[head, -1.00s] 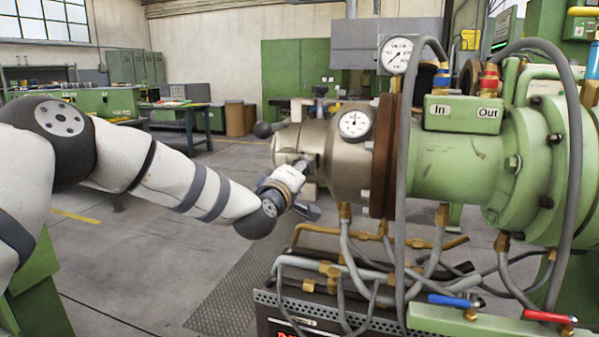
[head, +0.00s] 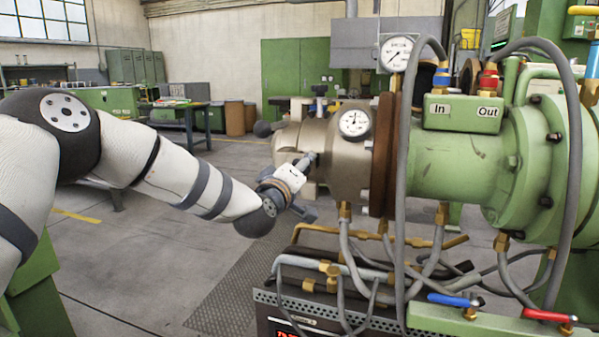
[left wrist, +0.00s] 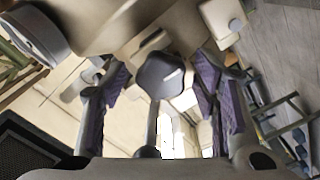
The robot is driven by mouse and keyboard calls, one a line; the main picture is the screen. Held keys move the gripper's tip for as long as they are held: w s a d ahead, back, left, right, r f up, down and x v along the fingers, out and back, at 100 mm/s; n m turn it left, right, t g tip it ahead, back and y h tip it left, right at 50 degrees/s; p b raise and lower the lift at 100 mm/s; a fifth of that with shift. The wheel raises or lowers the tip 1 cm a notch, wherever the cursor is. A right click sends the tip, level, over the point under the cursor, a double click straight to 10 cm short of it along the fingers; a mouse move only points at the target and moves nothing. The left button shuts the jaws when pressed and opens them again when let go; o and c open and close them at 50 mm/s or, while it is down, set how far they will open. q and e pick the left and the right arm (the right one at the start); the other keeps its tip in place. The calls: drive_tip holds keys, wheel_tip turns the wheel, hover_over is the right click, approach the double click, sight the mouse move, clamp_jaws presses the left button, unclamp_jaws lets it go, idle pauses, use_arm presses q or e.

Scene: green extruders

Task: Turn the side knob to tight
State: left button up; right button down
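The tan metal head of the extruder (head: 335,160) carries a round dial gauge and stands in the middle of the head view. My left gripper (head: 306,185) is beside its near face, and the arm hides part of it. In the left wrist view a dark rounded knob (left wrist: 163,76) on a thin stem is between the two purple-padded fingers of my left gripper (left wrist: 163,85). The fingers are apart, with gaps on both sides of the knob. Whether this is the side knob is not certain. My right gripper is in neither view.
A black ball handle (head: 262,129) sticks out at the head's far left. Grey hoses and brass fittings (head: 343,212) hang below it. The green extruder barrel (head: 455,165) with In and Out labels is to the right. Open floor (head: 150,255) is at the left.

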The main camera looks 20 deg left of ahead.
use_arm(q)
drive_tip(key=shift+f, duration=0.1)
drive_tip(key=s, duration=1.2)
drive_tip(key=shift+a, duration=0.2)
